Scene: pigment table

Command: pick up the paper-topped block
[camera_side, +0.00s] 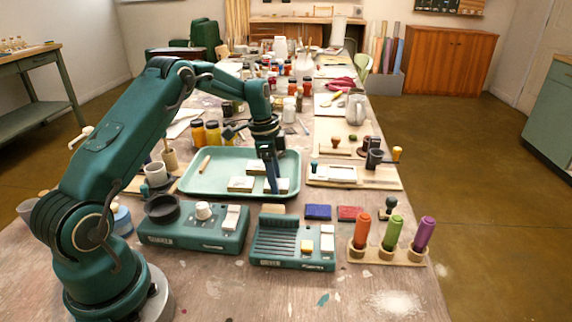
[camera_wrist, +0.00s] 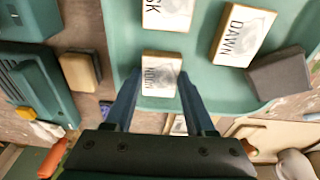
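Three pale blocks with printed paper tops sit in a green tray (camera_side: 222,160), whose floor also shows in the wrist view (camera_wrist: 205,70). In the wrist view one block reads NOON (camera_wrist: 161,66), one reads DAWN (camera_wrist: 244,35), and one is cut off at the top with SK (camera_wrist: 167,12) showing. My gripper (camera_wrist: 160,80) points down into the tray with its fingers apart, one on each side of the NOON block. Whether the fingers touch it I cannot tell. In the side view my gripper (camera_side: 272,184) partly hides the right-hand block (camera_side: 284,185).
A dark grey block (camera_wrist: 280,74) lies at the tray edge. A tan block (camera_wrist: 80,71) lies outside the tray. Green devices (camera_side: 196,232) and a rack of colored tubes (camera_side: 388,252) stand in front. Jars (camera_side: 213,131) stand behind the tray.

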